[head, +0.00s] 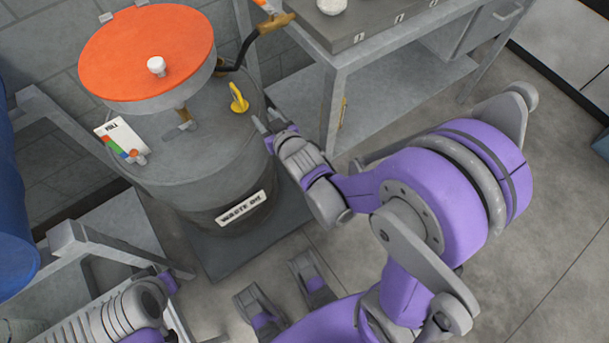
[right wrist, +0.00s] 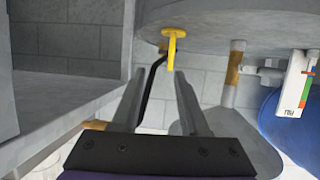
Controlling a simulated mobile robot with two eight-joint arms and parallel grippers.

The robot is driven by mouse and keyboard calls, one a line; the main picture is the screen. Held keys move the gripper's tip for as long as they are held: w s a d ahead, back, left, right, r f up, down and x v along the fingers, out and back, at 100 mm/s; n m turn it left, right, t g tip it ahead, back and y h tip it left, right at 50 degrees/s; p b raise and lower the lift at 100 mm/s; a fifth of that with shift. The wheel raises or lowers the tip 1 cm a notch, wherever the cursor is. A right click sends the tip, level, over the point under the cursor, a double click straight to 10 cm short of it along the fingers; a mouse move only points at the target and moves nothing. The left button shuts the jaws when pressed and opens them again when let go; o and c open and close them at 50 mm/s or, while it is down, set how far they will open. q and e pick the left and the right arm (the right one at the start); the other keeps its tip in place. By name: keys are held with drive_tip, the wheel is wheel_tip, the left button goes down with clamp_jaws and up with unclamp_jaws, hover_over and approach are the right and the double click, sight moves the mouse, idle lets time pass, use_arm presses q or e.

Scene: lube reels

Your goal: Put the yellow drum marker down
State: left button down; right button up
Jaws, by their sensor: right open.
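The yellow drum marker (head: 238,98) stands on the grey top of the waste oil drum (head: 190,178), near its right rim. In the right wrist view the marker (right wrist: 172,47) sits straight ahead of the two fingers, against the drum top. My right gripper (head: 266,124) is open and empty, just right of the marker. In the right wrist view the gripper (right wrist: 169,68) has its fingers apart, with the marker near their tips; contact cannot be told. Part of my left arm shows at the bottom left, but its jaws are not clear.
An orange round lid (head: 130,60) with a white knob sits raised over the drum. A white label card (head: 120,139) is at the drum's left. A grey bench (head: 345,75) stands close on the right. A blue drum (head: 12,190) is at the far left. Floor is free at the lower right.

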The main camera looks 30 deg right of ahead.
drive_tip(key=s+a+g, duration=0.1)
drive_tip(key=s+g, duration=0.8)
drive_tip(key=s, duration=1.4)
drive_tip(key=shift+a+f+y, duration=0.15)
drive_tip(key=shift+a+y, duration=0.1)
drive_tip(key=shift+y, duration=0.15)
use_arm(q)
wheel_tip(320, 180, up, 15)
drive_tip(key=w+p, duration=0.1)
drive_tip(key=p, duration=1.2)
drive_tip(key=shift+w+f+t, duration=0.2)
drive_tip(key=shift+w+t, duration=0.1)
drive_tip(key=shift+w, duration=0.1)
use_arm(e)
wheel_tip(320, 180, up, 15)
drive_tip(key=w, duration=0.2)
drive_tip(key=shift+f+t, duration=0.2)
drive_tip(key=shift+t, duration=0.1)
